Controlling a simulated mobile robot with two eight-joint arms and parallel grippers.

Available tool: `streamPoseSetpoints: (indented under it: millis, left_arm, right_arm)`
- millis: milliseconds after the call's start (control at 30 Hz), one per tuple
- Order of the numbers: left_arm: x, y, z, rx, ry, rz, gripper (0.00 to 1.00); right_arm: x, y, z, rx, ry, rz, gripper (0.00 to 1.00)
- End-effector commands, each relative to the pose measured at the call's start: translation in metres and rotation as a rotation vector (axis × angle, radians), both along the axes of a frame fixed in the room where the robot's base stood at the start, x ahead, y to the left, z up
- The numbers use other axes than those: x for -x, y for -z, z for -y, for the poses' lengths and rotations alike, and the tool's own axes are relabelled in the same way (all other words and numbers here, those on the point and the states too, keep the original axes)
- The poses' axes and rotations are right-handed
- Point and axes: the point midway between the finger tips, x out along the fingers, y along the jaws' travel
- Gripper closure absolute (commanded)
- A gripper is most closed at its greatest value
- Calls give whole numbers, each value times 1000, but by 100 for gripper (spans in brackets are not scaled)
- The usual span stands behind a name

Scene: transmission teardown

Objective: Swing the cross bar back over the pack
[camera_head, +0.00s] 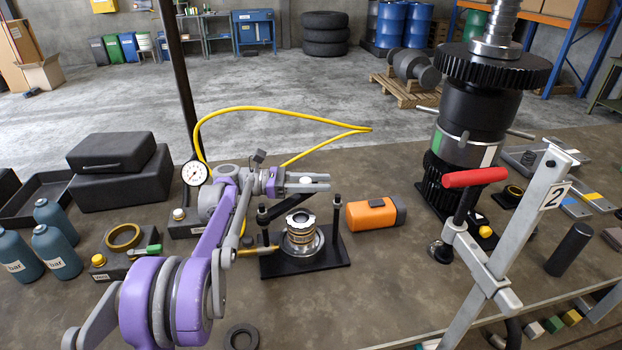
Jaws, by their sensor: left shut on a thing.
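The pack (300,226), a stack of metallic rings, sits on a round seat on a black base plate (335,252). A dark post stands on each side of it. The dark cross bar (282,208) runs from the left post, right and back, towards my gripper, clear of the right post (336,212). My left gripper (318,183) points right, above and behind the pack, and is shut on the cross bar; its fingers partly hide the grip. My right gripper is not in view.
An orange-and-black block (375,213) lies right of the fixture. A dial gauge (194,173) and a yellow hose (285,112) are behind my arm. A red-handled lever frame (475,178) and a tall geared shaft (472,125) stand at right. A dark ring (242,337) lies in front.

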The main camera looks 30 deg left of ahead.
Motion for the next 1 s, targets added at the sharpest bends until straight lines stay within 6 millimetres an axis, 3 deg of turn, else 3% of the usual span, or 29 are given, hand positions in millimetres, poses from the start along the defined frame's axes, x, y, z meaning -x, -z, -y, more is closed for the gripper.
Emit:
streamPoseSetpoints:
  millis: [667,700,867,1000]
  left_arm:
    - [5,1,10,-4,46,-2,100]
    - [5,1,10,-4,46,-2,62]
    - [5,1,10,-3,45,-1,33]
    - [4,1,10,-2,45,-1,33]
  right_arm:
    - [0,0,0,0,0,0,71]
    - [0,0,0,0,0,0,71]
    - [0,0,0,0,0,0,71]
    - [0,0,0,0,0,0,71]
